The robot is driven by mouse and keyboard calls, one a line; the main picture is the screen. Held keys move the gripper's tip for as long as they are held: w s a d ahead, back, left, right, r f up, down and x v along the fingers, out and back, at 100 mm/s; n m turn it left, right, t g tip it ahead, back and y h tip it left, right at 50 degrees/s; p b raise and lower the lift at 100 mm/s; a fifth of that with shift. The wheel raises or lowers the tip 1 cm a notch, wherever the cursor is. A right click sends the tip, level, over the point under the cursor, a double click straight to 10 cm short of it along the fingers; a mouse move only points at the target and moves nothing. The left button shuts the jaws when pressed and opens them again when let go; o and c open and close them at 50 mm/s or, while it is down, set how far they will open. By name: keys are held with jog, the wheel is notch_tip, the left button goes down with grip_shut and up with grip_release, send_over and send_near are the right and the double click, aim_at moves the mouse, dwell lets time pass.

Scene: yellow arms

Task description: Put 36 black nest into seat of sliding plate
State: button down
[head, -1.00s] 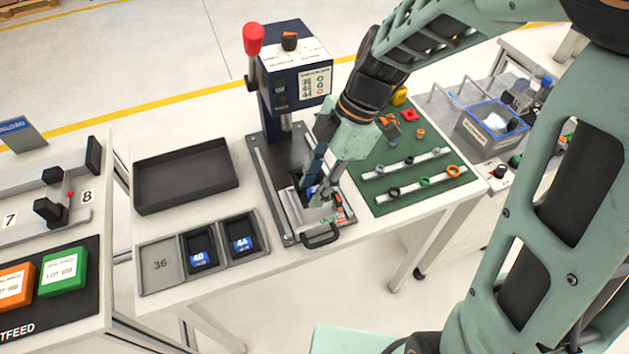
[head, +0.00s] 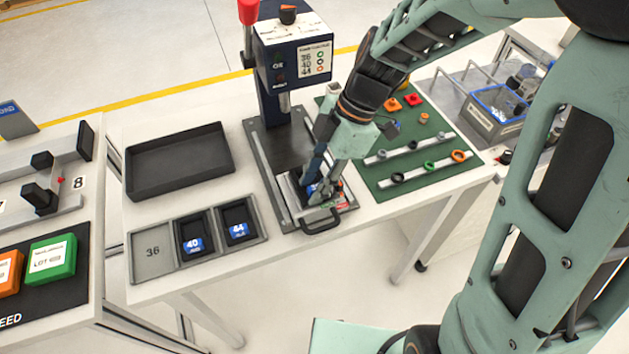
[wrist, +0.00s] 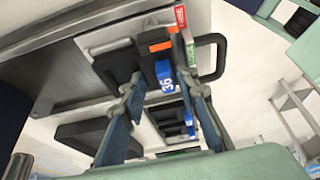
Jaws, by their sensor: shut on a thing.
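The black nest (wrist: 150,62) with a blue 36 label is between the fingers of my gripper (wrist: 162,90) in the wrist view. My gripper (head: 318,190) is shut on it at the front of the press, over the sliding plate. The sliding plate (wrist: 103,38) is pale, with a black loop handle (head: 320,222) at its front; red, orange and green marks show beside the nest in the wrist view. The fingers hide much of the nest and seat in the head view. I cannot tell whether the nest is fully down in the seat.
The blue press (head: 292,50) stands behind the plate. At left are an empty black tray (head: 180,160) and a grey rack (head: 138,235) with an empty 36 bay and black nests 40 and 44. A green mat (head: 395,192) with rings on rails lies at right.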

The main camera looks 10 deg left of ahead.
jog(key=shift+s+f+b, duration=0.1)
jog(key=shift+f+b, duration=0.55)
jog(key=shift+b, duration=0.1)
dwell(0.7)
jog(key=c, duration=1.4)
grip_release()
jog(key=shift+f, duration=0.1)
jog(key=shift+d, duration=0.1)
jog(key=v, duration=1.2)
